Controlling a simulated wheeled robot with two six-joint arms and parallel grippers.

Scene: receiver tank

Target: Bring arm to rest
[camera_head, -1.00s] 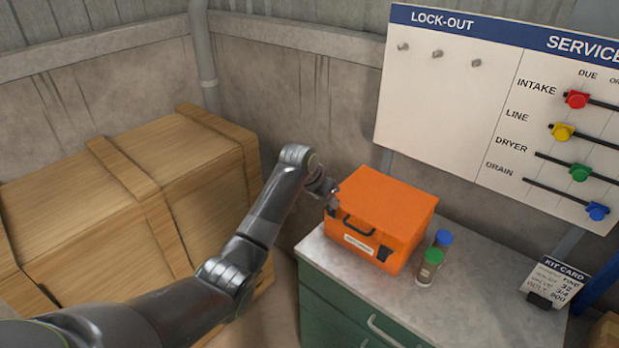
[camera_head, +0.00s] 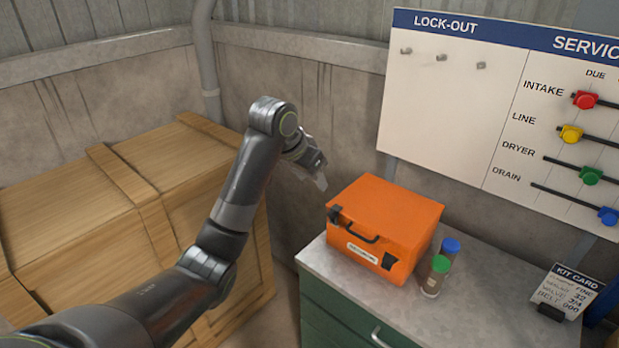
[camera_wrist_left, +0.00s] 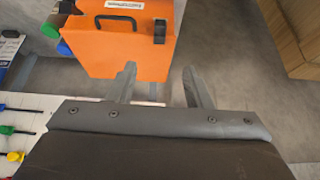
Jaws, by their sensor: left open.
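My left gripper (camera_head: 318,178) is raised in the air, left of and above the orange case. In the left wrist view its two fingers (camera_wrist_left: 160,88) stand apart with nothing between them. The orange case (camera_head: 388,215) sits closed on the grey worktop of a green cabinet, apart from the gripper. The case also shows in the left wrist view (camera_wrist_left: 122,45), beyond the fingertips. My right gripper is not in view.
Two jars, with blue (camera_head: 450,247) and green (camera_head: 440,264) lids, stand right of the case. A kit card (camera_head: 565,290) stands farther right. A wooden crate (camera_head: 110,215) fills the left. A service board (camera_head: 480,110) is on the wall behind.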

